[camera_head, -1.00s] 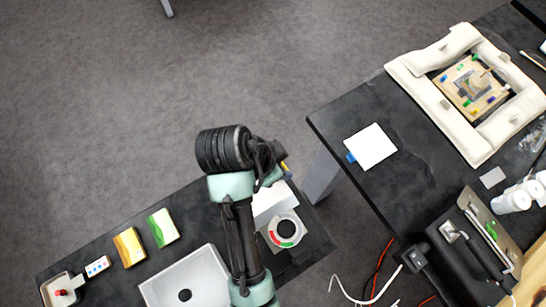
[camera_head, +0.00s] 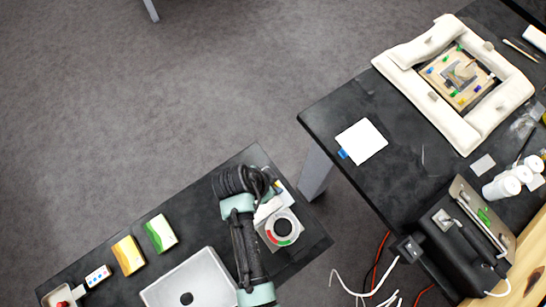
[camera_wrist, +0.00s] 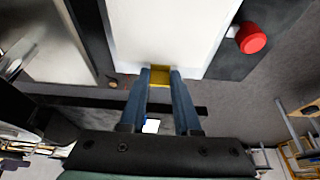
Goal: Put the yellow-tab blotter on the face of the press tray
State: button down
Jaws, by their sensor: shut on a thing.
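My gripper (camera_wrist: 160,85) is shut on the yellow tab (camera_wrist: 160,74) of a white blotter. In the wrist view the white blotter (camera_wrist: 170,30) stretches away from the fingertips. In the head view my arm covers much of the near table's right end, and only a small white part of the blotter shows beside the wrist. I cannot tell there whether it touches the table. I cannot surely identify the press tray; a pale tray-like box with a dark hole (camera_head: 205,265) stands on the near table.
A ring-shaped dial (camera_head: 283,227) is close to my wrist. Green (camera_head: 160,232) and yellow (camera_head: 128,255) packets lie left. On the right table are a blue-tab white sheet (camera_head: 361,141), a cushioned frame (camera_head: 440,108) and a black machine (camera_head: 465,250). A red knob (camera_wrist: 251,38) is beside the blotter.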

jog(key=c, duration=1.1)
grip_release()
jog(key=shift+f, duration=0.15)
jog(key=o, duration=0.5)
